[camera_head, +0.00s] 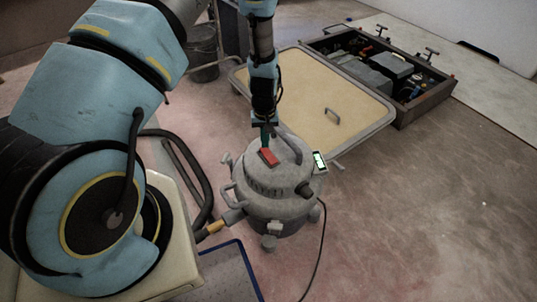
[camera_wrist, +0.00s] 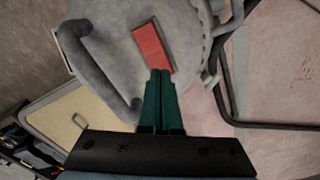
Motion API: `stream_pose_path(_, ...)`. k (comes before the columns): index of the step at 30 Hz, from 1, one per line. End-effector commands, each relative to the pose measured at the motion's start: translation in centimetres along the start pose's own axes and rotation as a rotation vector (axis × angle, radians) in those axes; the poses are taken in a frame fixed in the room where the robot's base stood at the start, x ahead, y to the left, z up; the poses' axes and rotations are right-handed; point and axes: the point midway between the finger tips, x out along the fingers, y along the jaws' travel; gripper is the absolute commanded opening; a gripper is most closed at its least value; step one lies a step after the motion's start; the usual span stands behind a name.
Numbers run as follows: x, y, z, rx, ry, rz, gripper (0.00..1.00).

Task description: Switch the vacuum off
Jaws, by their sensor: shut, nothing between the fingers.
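The vacuum (camera_head: 272,203) is a round grey canister standing on the floor in the middle of the head view. A red rocker switch (camera_head: 268,157) sits on its top; in the wrist view the switch (camera_wrist: 152,47) lies in a dark recess on the grey lid (camera_wrist: 115,25). My gripper (camera_head: 266,143) points down at the vacuum's top. In the wrist view its green fingers (camera_wrist: 160,72) are together and empty, with their tips at the near end of the red switch. I cannot tell whether they touch it.
A curved grey handle (camera_wrist: 90,65) rises from the lid beside my fingers. A hose (camera_head: 188,165) and a cable (camera_head: 318,250) run from the vacuum. A beige hatch panel (camera_head: 300,90) and an open box of batteries (camera_head: 385,70) lie behind. The floor at right is clear.

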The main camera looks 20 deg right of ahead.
Motion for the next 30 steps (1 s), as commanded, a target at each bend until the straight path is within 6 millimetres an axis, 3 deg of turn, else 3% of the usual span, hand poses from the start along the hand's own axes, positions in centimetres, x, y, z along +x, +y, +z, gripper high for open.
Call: stream_pose_path(30, 1.3, 0.0, 0.0, 0.0, 0.0, 0.0, 0.0)
